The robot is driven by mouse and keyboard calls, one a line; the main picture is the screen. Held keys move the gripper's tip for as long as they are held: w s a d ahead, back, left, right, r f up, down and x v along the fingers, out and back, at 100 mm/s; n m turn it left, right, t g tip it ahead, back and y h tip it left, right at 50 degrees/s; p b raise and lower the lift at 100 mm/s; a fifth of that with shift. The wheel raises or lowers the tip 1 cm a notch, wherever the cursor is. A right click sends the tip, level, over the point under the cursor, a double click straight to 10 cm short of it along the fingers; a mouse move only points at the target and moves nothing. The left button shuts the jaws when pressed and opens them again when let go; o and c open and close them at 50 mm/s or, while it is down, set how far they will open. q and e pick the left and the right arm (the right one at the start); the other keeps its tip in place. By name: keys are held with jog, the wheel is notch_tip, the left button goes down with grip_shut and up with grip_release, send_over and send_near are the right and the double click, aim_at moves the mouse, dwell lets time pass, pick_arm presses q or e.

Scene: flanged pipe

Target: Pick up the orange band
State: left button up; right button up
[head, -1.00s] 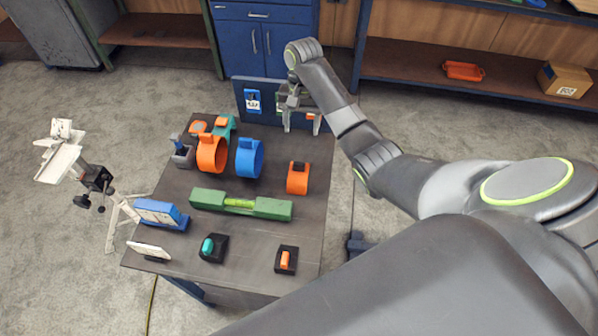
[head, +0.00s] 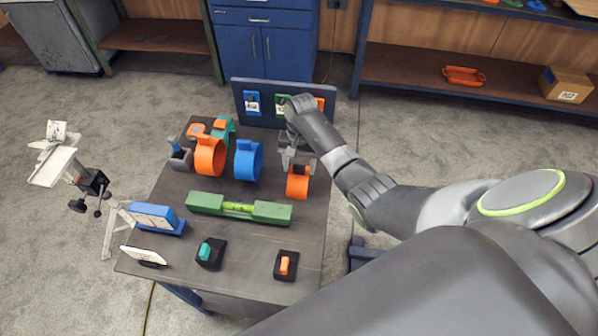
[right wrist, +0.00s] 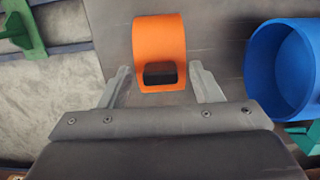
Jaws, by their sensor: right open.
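The orange band (head: 298,186) is a short ring with a dark block on its top, standing at the right side of the dark table. In the right wrist view the band (right wrist: 159,38) lies ahead, with the dark block (right wrist: 160,73) facing the camera. My right gripper (head: 297,168) is open above the band, pointing down. In the right wrist view its fingertips (right wrist: 160,69) sit on either side of the block, with gaps on both sides. I cannot tell how far above the band they are. My left gripper is not in view.
A blue ring (head: 248,160) stands left of the band, and a larger orange ring (head: 209,156) beyond it. A green level (head: 239,208) lies in front. An upright blue panel (head: 318,96) stands behind. Black holders (head: 286,265) sit near the front edge.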

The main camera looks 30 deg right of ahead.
aim_at(298, 174)
jog(key=shift+s+a+f, duration=0.15)
jog(key=shift+f, duration=1.15)
jog(key=shift+c, duration=0.2)
jog(key=c, duration=0.6)
